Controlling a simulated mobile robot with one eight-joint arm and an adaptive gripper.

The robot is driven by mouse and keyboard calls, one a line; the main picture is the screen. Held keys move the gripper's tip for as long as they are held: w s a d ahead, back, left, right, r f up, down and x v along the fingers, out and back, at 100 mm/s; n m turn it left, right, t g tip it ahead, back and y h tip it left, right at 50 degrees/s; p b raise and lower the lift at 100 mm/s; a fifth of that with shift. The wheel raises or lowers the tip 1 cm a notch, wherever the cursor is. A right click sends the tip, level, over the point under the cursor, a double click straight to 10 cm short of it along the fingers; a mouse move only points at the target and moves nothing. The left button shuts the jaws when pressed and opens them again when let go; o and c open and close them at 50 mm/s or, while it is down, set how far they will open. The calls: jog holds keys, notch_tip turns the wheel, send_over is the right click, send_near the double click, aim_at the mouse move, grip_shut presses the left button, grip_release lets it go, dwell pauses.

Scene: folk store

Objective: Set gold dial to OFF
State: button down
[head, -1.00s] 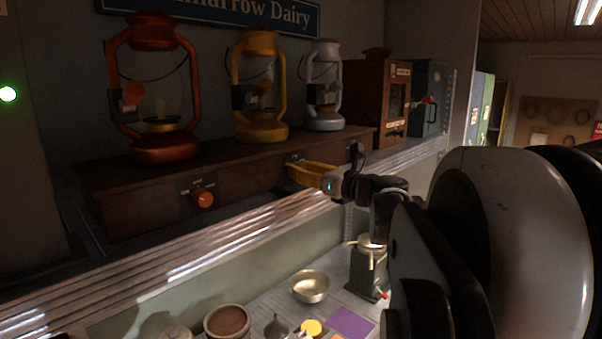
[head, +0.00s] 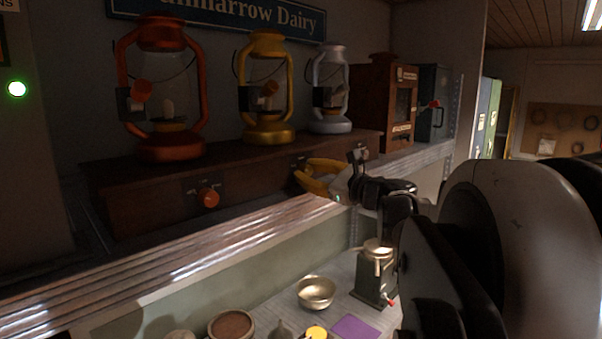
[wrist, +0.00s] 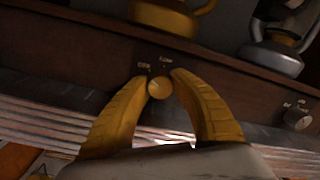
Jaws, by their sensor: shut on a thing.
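The gold dial (wrist: 159,89) is a small round knob on the front of the dark wooden base (wrist: 80,45). It shows between my fingertips in the wrist view. My gripper (wrist: 161,79) has curved yellow fingers and is shut on the dial, one fingertip on each side. In the head view my gripper (head: 312,178) is at the right part of the wooden base, and its fingers hide the dial. The gold lantern (head: 266,90) stands on the base above and left of my gripper.
An orange dial (head: 208,198) is to the left, below the red lantern (head: 160,90). A silver dial (wrist: 297,118) is to the right, with the silver lantern (head: 329,90) above. A ribbed metal ledge (head: 190,262) runs below. A metal bowl (head: 316,292) and a grinder (head: 375,275) stand lower down.

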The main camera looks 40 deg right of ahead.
jog(key=c, duration=1.1)
grip_release()
jog(key=shift+w, duration=0.1)
jog(key=shift+o, duration=0.2)
jog(key=s, duration=1.2)
jog(key=shift+d+f, duration=0.2)
